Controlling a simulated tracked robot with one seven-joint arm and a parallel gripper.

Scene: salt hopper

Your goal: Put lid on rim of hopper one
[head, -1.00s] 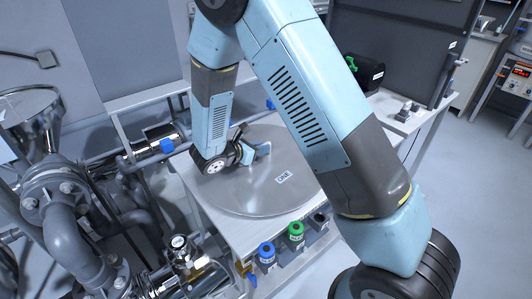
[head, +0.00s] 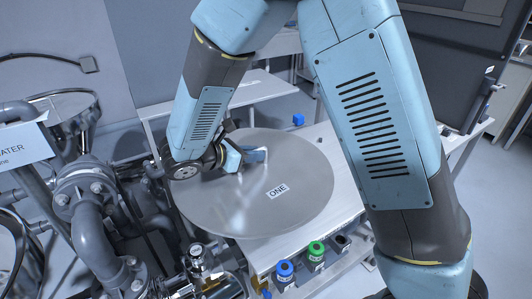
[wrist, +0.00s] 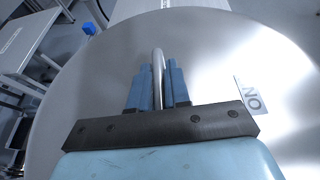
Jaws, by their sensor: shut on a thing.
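The lid (head: 300,185) is a large round steel disc with a label reading "ONE". In the wrist view the lid (wrist: 80,100) fills most of the picture, its label partly cut off. My gripper (head: 252,155) is shut on the lid's upright handle. In the wrist view the blue fingers of my gripper (wrist: 158,85) stand either side of the curved metal handle (wrist: 158,62). The lid looks raised above the white table and reaches past its left edge. A shiny steel funnel-like vessel (head: 80,122) at the left may be hopper one; its rim is partly hidden.
Grey flanged pipes (head: 88,205) stand left of the lid, below a sign (head: 22,146) partly cut off. A small blue block (head: 298,119) lies behind the lid.

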